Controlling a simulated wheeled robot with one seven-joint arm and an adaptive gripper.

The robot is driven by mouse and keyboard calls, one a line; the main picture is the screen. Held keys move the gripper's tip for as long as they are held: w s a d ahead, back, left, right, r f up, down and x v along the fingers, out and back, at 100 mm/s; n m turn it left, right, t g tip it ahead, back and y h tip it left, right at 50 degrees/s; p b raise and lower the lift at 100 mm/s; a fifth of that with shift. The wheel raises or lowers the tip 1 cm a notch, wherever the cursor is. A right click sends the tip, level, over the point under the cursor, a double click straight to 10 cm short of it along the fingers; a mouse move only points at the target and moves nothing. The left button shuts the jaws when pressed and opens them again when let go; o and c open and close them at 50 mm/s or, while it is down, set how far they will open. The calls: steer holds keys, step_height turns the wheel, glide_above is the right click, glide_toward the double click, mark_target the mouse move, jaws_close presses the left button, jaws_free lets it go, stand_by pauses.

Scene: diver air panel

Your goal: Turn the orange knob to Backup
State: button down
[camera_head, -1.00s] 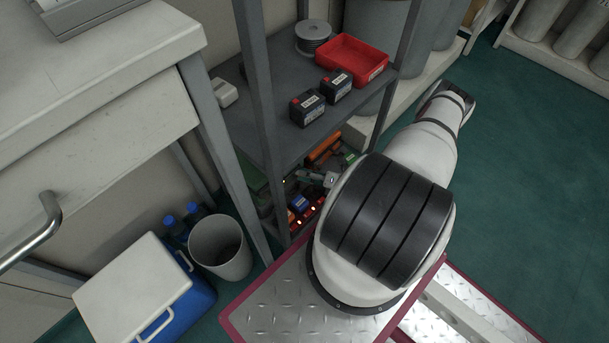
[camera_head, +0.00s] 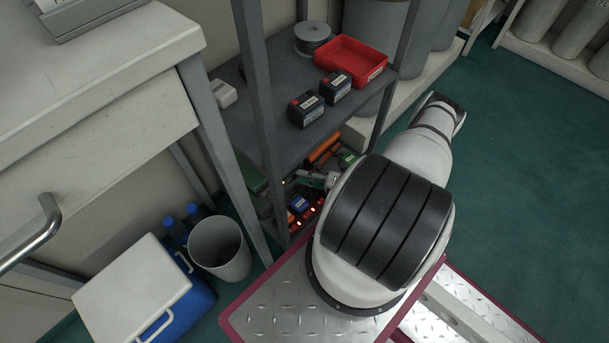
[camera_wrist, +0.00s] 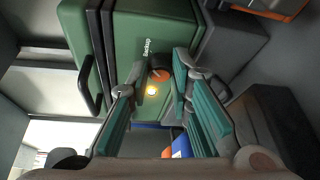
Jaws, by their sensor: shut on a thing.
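In the wrist view a green panel box (camera_wrist: 137,30) carries the white word "Backup". The orange knob (camera_wrist: 160,75) shows between my fingertips, partly hidden by them. My gripper (camera_wrist: 161,80) is shut on the knob, one finger on each side. A small light (camera_wrist: 152,91) glows beside the knob. Which way the knob points cannot be made out. In the head view my gripper (camera_head: 318,180) reaches into the lower part of the shelf, mostly hidden by my arm. The green box (camera_head: 251,177) shows only in part behind a shelf post.
The grey shelf rack (camera_head: 258,90) stands close around my gripper, with two batteries (camera_head: 322,98) and a red tray (camera_head: 351,61) on the level above. An orange item (camera_head: 324,149) lies further back below. A bin (camera_head: 220,248) and a blue cooler (camera_head: 190,305) stand left. Floor at right is clear.

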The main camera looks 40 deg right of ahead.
steer(key=c, duration=1.4)
jaws_free()
steer(key=shift+c, duration=0.2)
steer(key=v, duration=1.2)
